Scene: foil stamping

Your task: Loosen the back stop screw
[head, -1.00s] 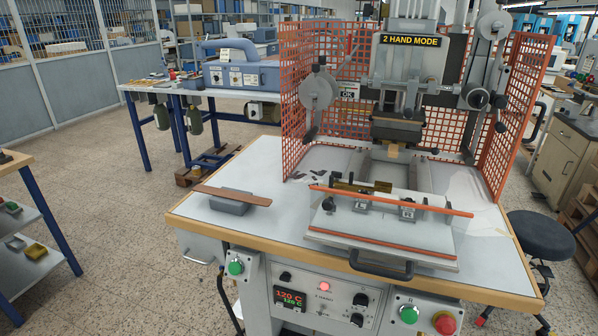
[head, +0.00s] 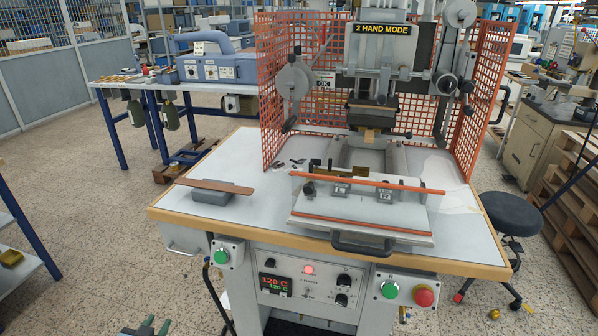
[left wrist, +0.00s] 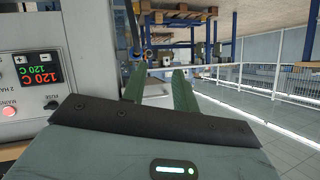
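The sliding plate (head: 360,234) of the stamping press lies on the white table, with an orange bar (head: 370,183) across its back and another strip along its front. Small clamp blocks, one at left (head: 341,187) and one at right (head: 384,194), sit at the back bar. A dark knob (head: 310,188) stands at the bar's left end. I cannot tell which part is the back stop screw. My left gripper (head: 155,325) shows at the bottom edge, well below and left of the plate. In the left wrist view its green fingers (left wrist: 158,92) are apart and empty. My right gripper is not visible.
A brown strip on a grey block (head: 222,190) lies on the table's left. The press head (head: 371,110) hangs behind the plate, inside orange mesh guards (head: 273,92). The control panel (head: 308,280) is below the table edge. A black stool (head: 512,213) stands at right.

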